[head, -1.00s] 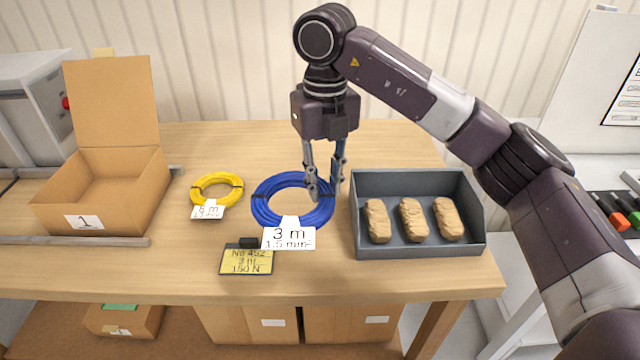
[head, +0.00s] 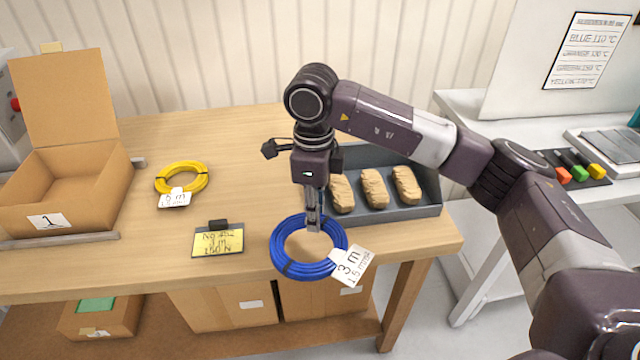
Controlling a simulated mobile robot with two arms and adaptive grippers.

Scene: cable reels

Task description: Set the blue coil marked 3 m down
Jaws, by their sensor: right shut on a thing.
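The blue coil (head: 283,264) has a white tag (head: 350,266) reading 3 m. My right gripper (head: 313,222) points down and is shut on the far side of the coil's ring. The coil hangs over the table's front edge region and overlaps that edge in the picture; it looks lifted, but its exact height is hard to tell. Its tag is turned askew at the lower right. My left gripper is not in view.
On the wooden table (head: 235,130) are a yellow coil (head: 183,178), a yellow note card (head: 218,241), an open cardboard box (head: 60,185) marked 1, and a grey tray (head: 420,208) with three tan packets. Bare tabletop lies between the yellow coil and the tray.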

